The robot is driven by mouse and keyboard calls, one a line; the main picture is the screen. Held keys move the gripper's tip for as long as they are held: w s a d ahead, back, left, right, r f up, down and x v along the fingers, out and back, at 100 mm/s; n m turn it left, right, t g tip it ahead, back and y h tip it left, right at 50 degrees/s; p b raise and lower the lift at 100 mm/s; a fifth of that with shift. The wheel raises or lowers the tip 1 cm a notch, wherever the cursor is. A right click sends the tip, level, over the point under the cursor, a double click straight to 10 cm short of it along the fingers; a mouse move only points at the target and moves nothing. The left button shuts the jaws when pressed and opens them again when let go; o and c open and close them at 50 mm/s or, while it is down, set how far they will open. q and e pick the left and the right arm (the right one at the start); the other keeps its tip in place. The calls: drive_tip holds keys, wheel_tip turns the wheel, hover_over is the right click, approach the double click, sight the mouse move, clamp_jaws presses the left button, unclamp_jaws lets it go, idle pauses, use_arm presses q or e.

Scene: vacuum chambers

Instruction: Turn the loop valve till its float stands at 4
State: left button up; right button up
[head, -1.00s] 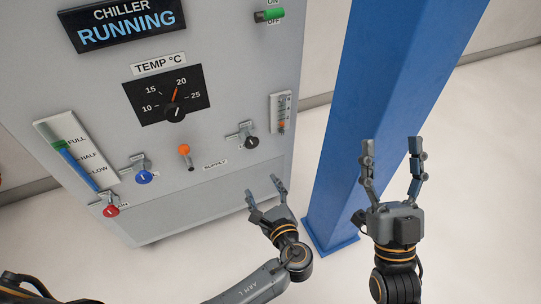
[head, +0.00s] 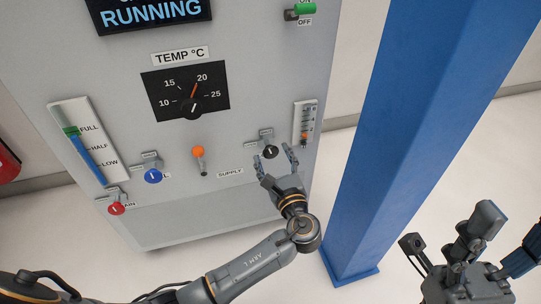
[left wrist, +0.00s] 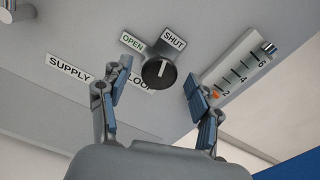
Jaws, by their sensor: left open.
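The loop valve is a black round knob (head: 270,151) at the lower right of the chiller panel. In the left wrist view the knob (left wrist: 159,71) has a white pointer line, with OPEN and SHUT labels above it. The LOOP label (left wrist: 138,86) is partly hidden by a finger. The flow gauge (left wrist: 240,65) is right of the knob, and its orange float (left wrist: 214,94) sits low, near the 2 mark. My left gripper (head: 274,162) is open just in front of and below the knob, apart from it. My right gripper (head: 470,245) is at the lower right, partly cut off.
A blue column (head: 410,130) stands right of the chiller. Left of the valve on the panel are an orange-tipped lever (head: 198,153), a blue knob (head: 153,176), a red knob (head: 116,208) and a level gauge (head: 82,145). The temperature dial (head: 186,93) is above.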

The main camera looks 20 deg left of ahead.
use_arm(q)
drive_tip(key=shift+x, duration=1.35)
drive_tip(key=c, duration=1.2)
drive_tip(key=shift+s+r+n+p, duration=0.15)
drive_tip(key=shift+n+p, duration=0.45)
drive_tip(key=shift+n, duration=1.2)
drive_tip(key=o, duration=1.2)
